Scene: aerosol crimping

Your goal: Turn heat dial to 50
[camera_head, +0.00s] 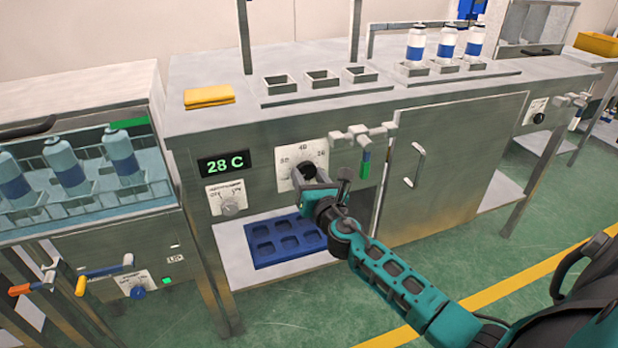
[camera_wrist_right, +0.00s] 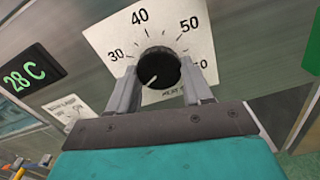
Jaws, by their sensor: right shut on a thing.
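The black heat dial (camera_wrist_right: 158,68) sits on a white scale plate (camera_wrist_right: 185,25) marked 30, 40, 50 and more. Its white pointer line points to the lower left in the right wrist view, below the 30 mark. The dial also shows in the head view (camera_head: 305,171), partly hidden by my gripper. My right gripper (camera_wrist_right: 158,80) is shut on the dial, with one finger on each side of it. It also shows in the head view (camera_head: 308,183). A green display (camera_head: 224,163) left of the dial reads 28 C. My left gripper is not in view.
A smaller selector knob (camera_head: 229,207) is on the panel below the display. A pipe with a valve (camera_head: 362,140) stands out just right of the dial. A blue tray (camera_head: 285,241) lies on the shelf below. A cabinet door handle (camera_head: 414,165) is farther right.

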